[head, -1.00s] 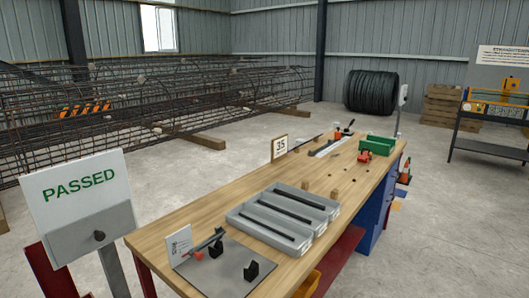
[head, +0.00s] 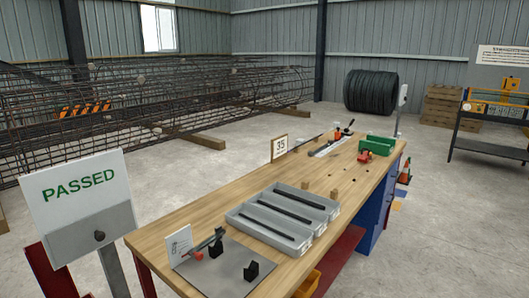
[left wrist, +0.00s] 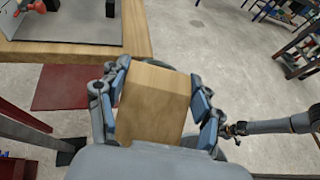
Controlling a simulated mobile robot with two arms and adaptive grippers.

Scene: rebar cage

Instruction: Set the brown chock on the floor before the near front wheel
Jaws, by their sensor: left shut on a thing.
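The brown chock (left wrist: 153,108) is a light wooden block in the left wrist view. My left gripper (left wrist: 162,82) is shut on it, with a blue-grey finger against each side. The chock is held above the concrete floor, beside the workbench end. A grey arm that looks like my right one comes in from the right edge of that view. Its gripper end (left wrist: 232,130) is small and dark, and its jaws cannot be made out. Neither gripper shows in the head view. No wheel can be made out in either view.
A PASSED sign (head: 82,190) stands at the left, before a long rebar cage (head: 150,95). Bare floor (head: 430,220) lies right of the bench.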

